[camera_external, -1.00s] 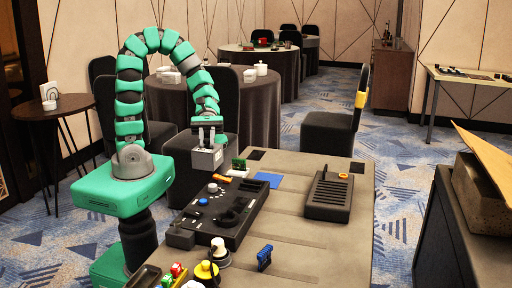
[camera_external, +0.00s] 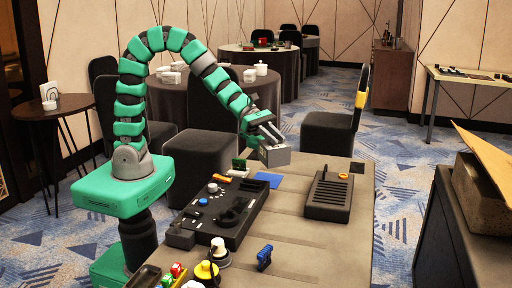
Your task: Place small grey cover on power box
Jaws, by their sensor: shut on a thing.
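My gripper (camera_external: 268,139) is shut on the small grey cover (camera_external: 278,158), a box-like grey piece. The cover is tilted and held near the far edge of the table, in front of the dark chair. In the picture it overlaps the area above the blue square and the green piece; its exact height is hard to tell. A black control box (camera_external: 224,235) with knobs and an open recess lies on the table to the lower left of the cover. A black ribbed box (camera_external: 328,197) lies to the lower right. I cannot tell for certain which is the power box.
The grey table (camera_external: 310,246) also carries a green piece (camera_external: 239,163), a flat blue square (camera_external: 268,180), a blue clip (camera_external: 264,258) and a yellow-and-white knob (camera_external: 206,270). The table between the two black boxes is mostly clear. A dark chair (camera_external: 330,133) stands behind.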

